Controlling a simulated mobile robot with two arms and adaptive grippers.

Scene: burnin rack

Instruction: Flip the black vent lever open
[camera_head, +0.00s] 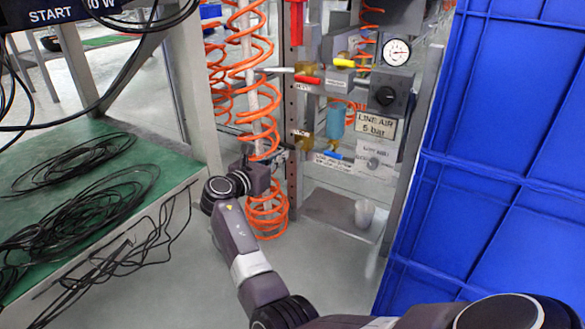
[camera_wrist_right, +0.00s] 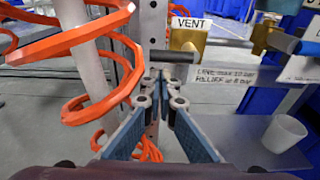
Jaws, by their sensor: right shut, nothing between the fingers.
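The black vent lever (camera_wrist_right: 174,56) lies roughly level in the right wrist view and reaches left from a brass valve (camera_wrist_right: 188,40) under a VENT label (camera_wrist_right: 193,23). In the head view the brass valve (camera_head: 303,142) sits on the grey upright; the lever there is too small to make out clearly. My right gripper (camera_wrist_right: 162,78) is shut and empty, with its fingertips just below the lever in the wrist picture. I cannot tell whether they touch it. In the head view my right gripper (camera_head: 279,156) is beside the upright, near the valve. My left gripper is not in view.
Orange coiled hoses (camera_head: 262,100) hang close left of my right gripper. A blue-handled valve (camera_head: 335,155) is to the right. A white cup (camera_head: 365,213) stands below on a grey plate. A blue panel (camera_head: 500,150) fills the right; a green bench with cables (camera_head: 80,200) is left.

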